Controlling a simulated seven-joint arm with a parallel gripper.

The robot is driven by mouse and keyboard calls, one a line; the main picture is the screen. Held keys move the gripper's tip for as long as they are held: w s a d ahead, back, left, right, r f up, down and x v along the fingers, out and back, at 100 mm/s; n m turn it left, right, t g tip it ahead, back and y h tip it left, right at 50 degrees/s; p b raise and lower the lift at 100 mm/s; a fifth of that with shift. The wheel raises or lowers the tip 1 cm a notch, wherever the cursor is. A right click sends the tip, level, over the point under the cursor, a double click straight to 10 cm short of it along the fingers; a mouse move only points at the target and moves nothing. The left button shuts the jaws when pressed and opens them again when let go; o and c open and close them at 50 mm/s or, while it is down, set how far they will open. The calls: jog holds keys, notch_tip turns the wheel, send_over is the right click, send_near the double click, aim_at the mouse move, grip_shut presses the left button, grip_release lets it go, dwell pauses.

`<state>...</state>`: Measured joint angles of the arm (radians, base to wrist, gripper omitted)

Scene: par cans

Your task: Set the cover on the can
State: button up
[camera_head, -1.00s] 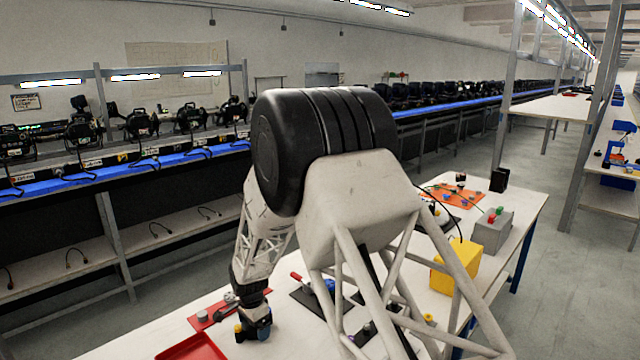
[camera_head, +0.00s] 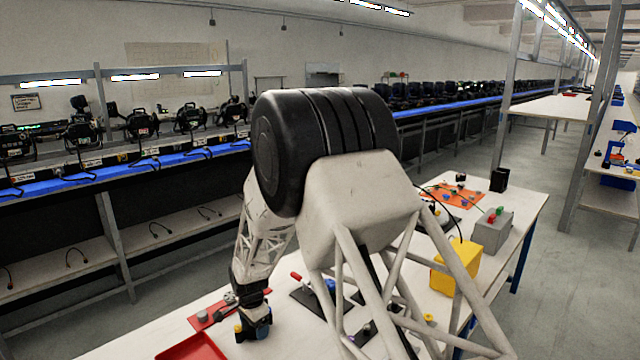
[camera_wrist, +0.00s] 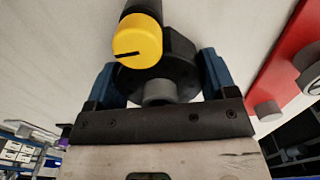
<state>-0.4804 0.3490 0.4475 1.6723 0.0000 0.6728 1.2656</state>
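My gripper (camera_wrist: 158,62) has two blue fingers, which stand apart in the wrist view. A black round part (camera_wrist: 182,72) lies between them, with a short grey cylinder (camera_wrist: 158,92) at its near side. The fingers sit at its two sides; whether they press on it I cannot tell. A black cylinder with a yellow, slotted end (camera_wrist: 137,42) is just beyond and partly covers the black part. In the head view, my gripper (camera_head: 258,326) is low over the bench, with the yellow piece (camera_head: 238,328) at its left. Which part is the cover and which the can is unclear.
A red board (camera_wrist: 290,62) with a grey peg (camera_wrist: 267,111) and a round fitting lies right of my gripper. A red tray (camera_head: 190,348) is at the bench's near edge. A yellow box (camera_head: 455,268) and grey box (camera_head: 491,232) stand farther right. My arm hides the middle bench.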

jog(key=shift+r, duration=0.25)
dwell(0.3)
jog(key=shift+r, duration=2.7)
jog(key=shift+r, duration=0.1)
jog(key=w+d+r+m, duration=0.2)
jog(key=w+d+m, duration=0.2)
jog(key=d+m, duration=0.2)
jog(key=w+d+r+m, duration=0.3)
jog(key=d+m, duration=0.3)
jog(key=d, duration=0.3)
jog(key=w+d+r+m, duration=0.2)
jog(key=w+d+m, duration=0.2)
jog(key=d+m, duration=0.2)
jog(key=shift+w+d+r, duration=0.35)
jog(key=shift+d, duration=0.3)
jog(key=shift+f, duration=0.25)
jog(key=shift+f, duration=3.05)
jog(key=shift+f, duration=0.15)
